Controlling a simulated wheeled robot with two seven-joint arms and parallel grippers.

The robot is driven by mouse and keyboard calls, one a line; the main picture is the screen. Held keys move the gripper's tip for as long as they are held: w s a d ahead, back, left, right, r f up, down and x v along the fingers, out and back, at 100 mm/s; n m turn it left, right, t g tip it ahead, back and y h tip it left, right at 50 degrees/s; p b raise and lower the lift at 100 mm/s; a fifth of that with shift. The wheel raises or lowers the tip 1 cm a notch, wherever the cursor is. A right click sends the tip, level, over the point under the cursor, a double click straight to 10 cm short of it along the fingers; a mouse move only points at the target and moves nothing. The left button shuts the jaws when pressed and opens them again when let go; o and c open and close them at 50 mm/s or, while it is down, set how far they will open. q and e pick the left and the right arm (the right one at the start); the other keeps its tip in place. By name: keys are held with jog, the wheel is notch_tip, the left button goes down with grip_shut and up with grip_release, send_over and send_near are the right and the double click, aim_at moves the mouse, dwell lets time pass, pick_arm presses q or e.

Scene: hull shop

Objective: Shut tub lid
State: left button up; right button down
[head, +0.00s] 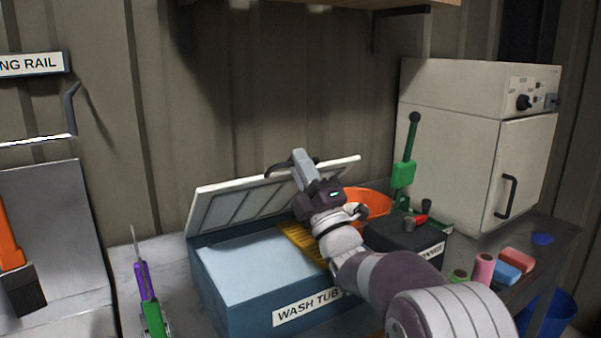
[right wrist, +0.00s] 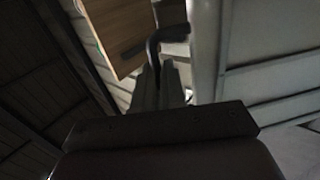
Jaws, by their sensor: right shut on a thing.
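The blue wash tub (head: 235,308) stands on the bench, its label facing me. Its pale lid (head: 235,205) is raised and tilted up at the back, so the tub's top lies open and its light inside shows. My right gripper (head: 301,168) is at the lid's upper edge, shut on a dark bent handle (head: 277,171). In the right wrist view the handle (right wrist: 154,48) runs between the fingers (right wrist: 160,85), with the lid (right wrist: 275,80) on the right. My right arm hides the tub's right end. My left gripper is not in view.
Right of the tub are an orange bowl (head: 370,201), a dark box (head: 400,240), an upright green tool (head: 404,172) and a white oven (head: 450,140). Several coloured rolls lie near the right edge. A purple and green tool (head: 147,285) stands left of the tub.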

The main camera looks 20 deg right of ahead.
jog(key=shift+f, duration=0.2)
jog(key=c, duration=1.6)
grip_release()
jog(key=shift+c, duration=0.2)
jog(key=shift+o, duration=0.8)
jog(key=shift+w, duration=0.25)
jog(key=shift+s, duration=0.1)
